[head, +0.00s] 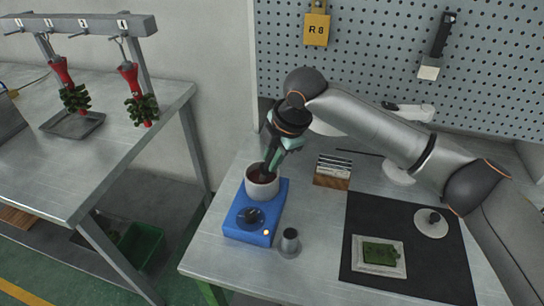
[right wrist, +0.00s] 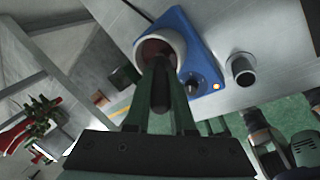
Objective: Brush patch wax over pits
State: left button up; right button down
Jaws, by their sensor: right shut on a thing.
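My right gripper (head: 271,160) is shut on a dark-handled tool, seemingly the brush (right wrist: 160,88), whose lower end is inside the wax pot (head: 262,190). The brush tip is hidden in the pot. The pot is pale with a reddish-brown inside and sits on a blue heater (head: 247,236) with a dark knob and a lit orange lamp. The wrist view shows the pot (right wrist: 143,42) between and beyond the fingers. A green wax piece (head: 380,253) lies on a pale square plate (head: 358,266) on the black mat; pits are too small to make out.
A metal cup (head: 289,243) stands beside the heater. A wooden rack (head: 332,174) of thin tools is behind it. A round pale stand (head: 431,224) sits on the black mat (head: 400,208). Red-and-green wax trees (head: 138,95) hang over the left table.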

jog(key=shift+f, duration=0.7)
dwell(0.8)
jog(key=shift+r, duration=0.1)
notch_tip(320, 180, up, 7)
jog(key=p, duration=0.8)
jog(key=shift+p, duration=0.4)
dwell(0.5)
jog(key=s+d+m+g+h, duration=0.2)
jog(key=s+d+m+h, duration=0.4)
jog(key=s+d+m, duration=1)
jog(key=d+m, duration=0.1)
jog(key=m, duration=0.6)
jog(key=shift+d+r+m, duration=0.2)
jog(key=shift+r+m, duration=0.1)
jog(key=shift+r, duration=0.05)
